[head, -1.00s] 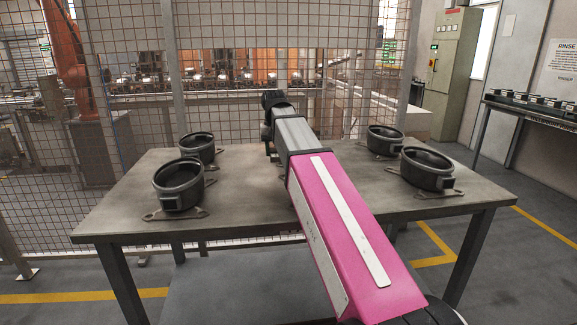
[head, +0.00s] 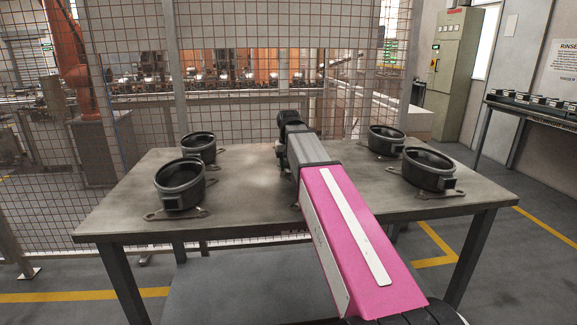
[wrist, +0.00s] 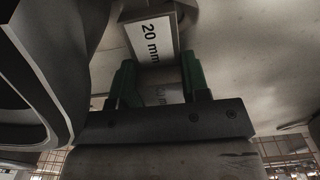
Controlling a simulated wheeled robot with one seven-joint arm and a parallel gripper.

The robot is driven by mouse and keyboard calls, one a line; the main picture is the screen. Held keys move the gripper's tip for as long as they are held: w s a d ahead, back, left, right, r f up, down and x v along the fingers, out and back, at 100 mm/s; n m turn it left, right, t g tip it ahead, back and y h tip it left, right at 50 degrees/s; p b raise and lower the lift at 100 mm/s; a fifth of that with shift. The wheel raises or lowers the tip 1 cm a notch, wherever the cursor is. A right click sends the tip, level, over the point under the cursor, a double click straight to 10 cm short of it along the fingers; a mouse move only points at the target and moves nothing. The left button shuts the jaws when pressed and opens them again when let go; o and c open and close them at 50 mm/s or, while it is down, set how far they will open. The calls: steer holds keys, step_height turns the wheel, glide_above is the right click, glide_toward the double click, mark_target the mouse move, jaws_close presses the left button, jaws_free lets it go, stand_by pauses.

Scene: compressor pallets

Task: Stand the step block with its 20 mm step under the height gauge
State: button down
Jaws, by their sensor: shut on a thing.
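The step block (wrist: 152,40) shows in the wrist view as a grey block with a white "20 mm" label. A second label lies lower on it, between the fingers, and is only partly readable. My gripper (wrist: 158,72) has green fingers, one on each side of the block, and is shut on it. In the head view my arm hides the gripper and the block. I cannot make out the height gauge in either view. Whether the block touches the tabletop cannot be told.
The grey table (head: 240,212) carries black round housings on flat feet, two at left (head: 180,185) and two at right (head: 430,170). A dark rounded part (wrist: 25,85) is close at the left in the wrist view. Wire fence (head: 230,120) stands behind the table.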

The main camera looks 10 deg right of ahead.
steer(key=shift+f, duration=0.1)
steer(key=c, duration=0.6)
jaws_free()
